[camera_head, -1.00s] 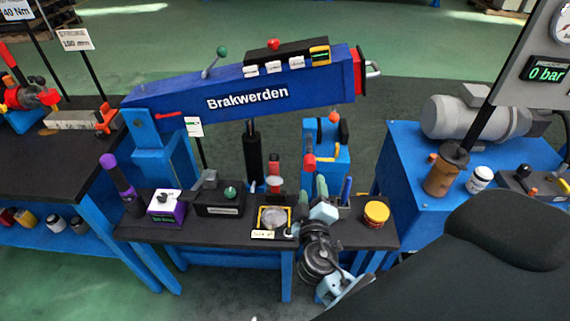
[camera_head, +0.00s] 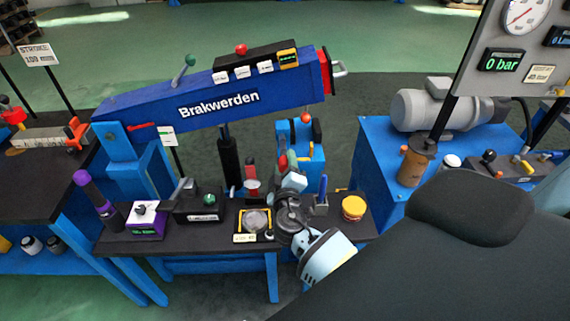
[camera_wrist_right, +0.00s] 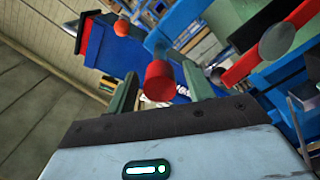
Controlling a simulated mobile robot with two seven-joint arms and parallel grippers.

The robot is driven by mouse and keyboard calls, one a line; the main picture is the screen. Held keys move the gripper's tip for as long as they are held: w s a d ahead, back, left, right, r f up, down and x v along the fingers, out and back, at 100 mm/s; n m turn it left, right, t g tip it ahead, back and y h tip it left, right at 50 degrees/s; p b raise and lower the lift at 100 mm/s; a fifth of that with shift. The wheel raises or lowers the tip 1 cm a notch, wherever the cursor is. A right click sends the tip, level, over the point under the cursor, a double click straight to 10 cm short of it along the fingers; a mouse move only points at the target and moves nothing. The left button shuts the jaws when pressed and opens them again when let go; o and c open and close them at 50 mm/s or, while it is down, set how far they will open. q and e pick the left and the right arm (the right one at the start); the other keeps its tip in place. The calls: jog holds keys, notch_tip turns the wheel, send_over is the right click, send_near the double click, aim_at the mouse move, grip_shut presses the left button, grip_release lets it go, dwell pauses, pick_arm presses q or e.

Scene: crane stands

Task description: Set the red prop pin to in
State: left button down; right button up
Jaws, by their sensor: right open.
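The red prop pin (camera_head: 283,162) shows as a small red cylinder end at the front of the blue prop stand (camera_head: 312,175), under the boom's right end. In the right wrist view the red pin's round end (camera_wrist_right: 159,77) lies between the two grey-green fingers. My right gripper (camera_head: 291,160) is open, with a finger to each side of the pin; gaps show in the right wrist view, and I see no grip on it. How deep the pin sits in the stand is hidden. My left gripper is not in view.
The blue boom (camera_head: 215,95) hangs above. A red handle with a grey disc (camera_head: 252,184) stands left of my gripper and shows close in the right wrist view (camera_wrist_right: 277,42). A yellow-rimmed gauge (camera_head: 255,221) and a yellow-topped tin (camera_head: 353,207) are on the black bench.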

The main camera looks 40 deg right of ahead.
aim_at(281, 135)
jog(key=shift+w+d, duration=0.1)
jog(key=shift+c, duration=0.2)
